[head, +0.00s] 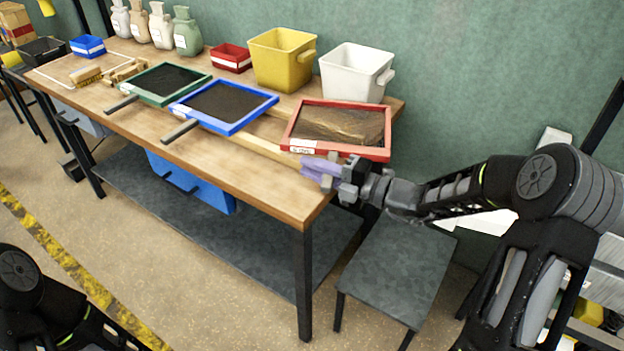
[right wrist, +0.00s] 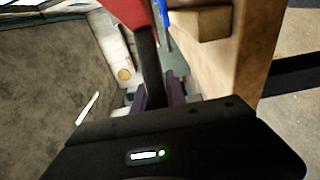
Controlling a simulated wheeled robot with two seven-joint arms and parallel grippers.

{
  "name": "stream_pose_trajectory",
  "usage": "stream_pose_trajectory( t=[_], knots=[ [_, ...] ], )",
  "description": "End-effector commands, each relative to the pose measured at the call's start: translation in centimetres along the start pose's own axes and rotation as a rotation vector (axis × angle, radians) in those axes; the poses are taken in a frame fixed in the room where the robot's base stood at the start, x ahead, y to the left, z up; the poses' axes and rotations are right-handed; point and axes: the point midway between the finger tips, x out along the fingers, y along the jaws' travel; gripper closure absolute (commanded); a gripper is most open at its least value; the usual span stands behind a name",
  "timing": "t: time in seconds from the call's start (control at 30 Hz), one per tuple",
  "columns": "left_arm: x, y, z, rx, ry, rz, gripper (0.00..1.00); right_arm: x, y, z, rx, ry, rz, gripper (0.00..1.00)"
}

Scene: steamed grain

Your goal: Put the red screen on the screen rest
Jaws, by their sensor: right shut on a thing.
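The red screen (head: 345,151) is a red frame with dark mesh and a brownish sheen, at the right end of the workbench in the head view. Its lower right corner overlaps the bench edge in the picture. My right gripper (head: 322,170) has purplish fingers at its near side. In the right wrist view the fingers (right wrist: 152,98) are shut around the screen's dark handle (right wrist: 148,58), which runs from the red frame (right wrist: 122,10). A pale wooden rail (head: 268,149) lies beside the screen; I cannot tell if it is the screen rest. My left gripper is out of view.
Blue (head: 172,108) and green (head: 133,92) framed screens lie left on the bench (head: 235,165). Behind stand a white bin (head: 350,75), a yellow bin (head: 280,65) and a small red bin (head: 231,60). A grey stool-like surface (head: 398,265) is below right.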

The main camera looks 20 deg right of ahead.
Motion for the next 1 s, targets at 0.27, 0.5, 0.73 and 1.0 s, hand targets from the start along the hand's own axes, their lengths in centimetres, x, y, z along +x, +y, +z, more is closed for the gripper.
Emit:
stream_pose_trajectory(
  t=[0.27,0.5,0.73,1.0],
  knots=[
    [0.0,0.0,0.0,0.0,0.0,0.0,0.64,0.0,0.1,0.0,-0.004,0.001,0.003,1.0],
    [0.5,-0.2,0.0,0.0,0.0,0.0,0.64,0.1,-2.9,0.0,-0.002,0.001,0.003,1.0],
    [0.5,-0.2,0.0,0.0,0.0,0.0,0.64,0.1,-3.5,0.0,-0.005,0.001,0.004,1.0],
    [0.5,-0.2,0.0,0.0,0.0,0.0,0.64,0.0,-4.0,-0.1,-0.001,0.0,0.001,0.81]
  ],
)
